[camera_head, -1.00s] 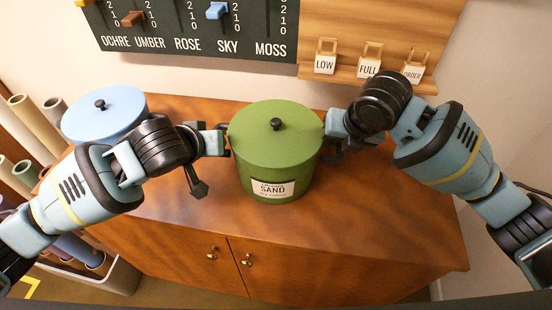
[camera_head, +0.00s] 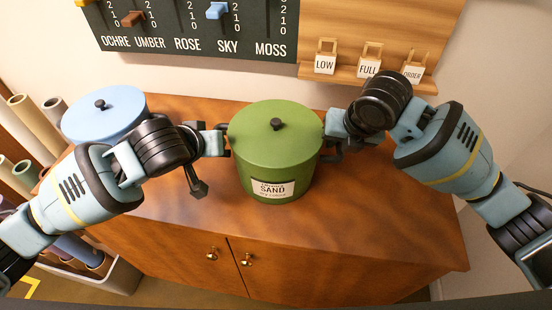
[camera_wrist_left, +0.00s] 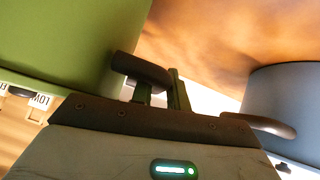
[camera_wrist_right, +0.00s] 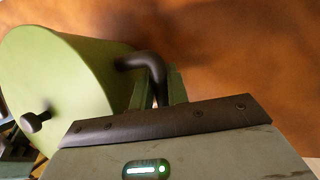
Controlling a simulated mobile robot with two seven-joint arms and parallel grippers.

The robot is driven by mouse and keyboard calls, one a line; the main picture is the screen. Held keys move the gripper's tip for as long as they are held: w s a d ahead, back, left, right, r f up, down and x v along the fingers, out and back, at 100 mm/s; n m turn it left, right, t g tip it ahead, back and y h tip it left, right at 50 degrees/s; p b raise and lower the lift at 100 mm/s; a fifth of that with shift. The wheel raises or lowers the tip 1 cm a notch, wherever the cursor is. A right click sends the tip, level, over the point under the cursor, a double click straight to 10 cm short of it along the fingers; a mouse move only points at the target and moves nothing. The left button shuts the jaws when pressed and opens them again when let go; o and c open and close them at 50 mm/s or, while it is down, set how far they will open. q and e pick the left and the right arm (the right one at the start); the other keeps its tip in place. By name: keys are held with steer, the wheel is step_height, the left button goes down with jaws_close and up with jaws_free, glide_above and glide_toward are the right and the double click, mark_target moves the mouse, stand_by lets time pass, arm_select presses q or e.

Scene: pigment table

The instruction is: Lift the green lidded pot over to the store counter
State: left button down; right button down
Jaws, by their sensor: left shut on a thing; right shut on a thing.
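The green lidded pot (camera_head: 258,165) stands upright over the wooden cabinet top, with a black lid knob (camera_head: 276,124) and a SAND label (camera_head: 273,188). My left gripper (camera_head: 223,143) is at its left side, shut on a dark side handle, which shows in the left wrist view (camera_wrist_left: 138,68). My right gripper (camera_head: 329,149) is at its right side, shut on the other dark handle, seen in the right wrist view (camera_wrist_right: 138,62). The lid is on. I cannot tell whether the pot's base touches the wood.
A blue lidded pot (camera_head: 120,108) stands at the left end of the cabinet (camera_head: 330,240), behind my left arm. Rolled tubes (camera_head: 32,122) stand at the far left. A dark slider board (camera_head: 180,38) and a shelf with small tags (camera_head: 325,63) are on the wall. The cabinet's front right is clear.

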arm_select(q)
steer(key=shift+f, duration=0.15)
